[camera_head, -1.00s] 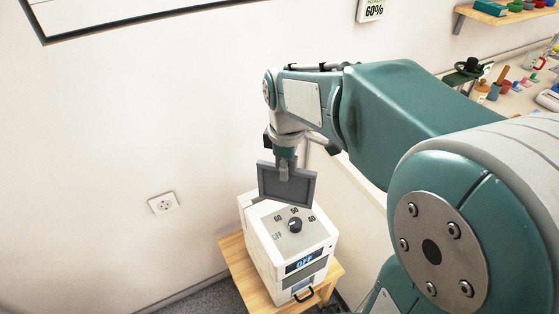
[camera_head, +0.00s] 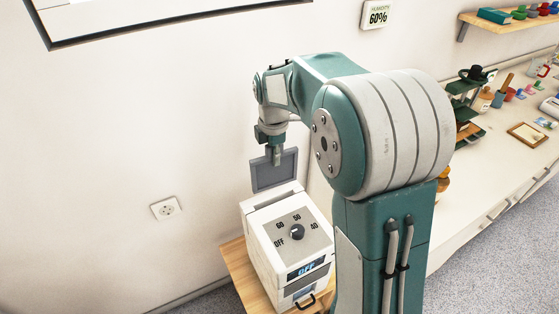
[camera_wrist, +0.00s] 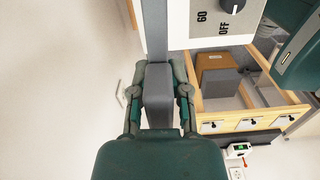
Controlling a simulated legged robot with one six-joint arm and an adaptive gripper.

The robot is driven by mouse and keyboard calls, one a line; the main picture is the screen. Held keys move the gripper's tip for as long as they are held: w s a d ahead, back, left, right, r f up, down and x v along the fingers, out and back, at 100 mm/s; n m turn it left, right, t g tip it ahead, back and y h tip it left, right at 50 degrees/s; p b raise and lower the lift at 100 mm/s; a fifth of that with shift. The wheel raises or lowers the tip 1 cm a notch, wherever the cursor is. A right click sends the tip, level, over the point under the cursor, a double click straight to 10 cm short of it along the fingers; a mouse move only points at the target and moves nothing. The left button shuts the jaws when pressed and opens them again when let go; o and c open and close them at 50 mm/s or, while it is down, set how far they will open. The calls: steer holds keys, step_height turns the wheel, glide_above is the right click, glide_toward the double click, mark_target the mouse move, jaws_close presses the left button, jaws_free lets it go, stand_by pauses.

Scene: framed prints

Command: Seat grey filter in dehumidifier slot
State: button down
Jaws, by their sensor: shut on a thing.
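The grey filter (camera_head: 270,172) is a flat framed rectangle, held upright above the back of the dehumidifier. My gripper (camera_head: 276,158) is shut on the filter's top tab, and both fingers close on it in the wrist view (camera_wrist: 159,95). The dark slot (camera_head: 273,200) runs along the top's rear edge. The filter's lower edge is close to the slot; whether it has entered I cannot tell.
The wooden stand (camera_head: 239,265) stands near the wall. A wall outlet (camera_head: 166,208) is to the left. A white counter (camera_head: 490,180) with several small items is at the right. The space left of the dehumidifier is clear.

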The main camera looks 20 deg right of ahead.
steer(key=shift+w+f+n, duration=0.35)
steer(key=shift+w+n, duration=0.05)
steer(key=shift+w, duration=0.15)
glide_above(274, 196)
steer(key=s, duration=0.1)
steer(key=shift+s+a+f, duration=0.1)
steer(key=shift+a+f, duration=0.05)
steer(key=shift+f, duration=1.3)
steer(key=shift+s+a+f, duration=0.1)
steer(key=shift+f, duration=1.35)
steer(key=shift+f, duration=5.35)
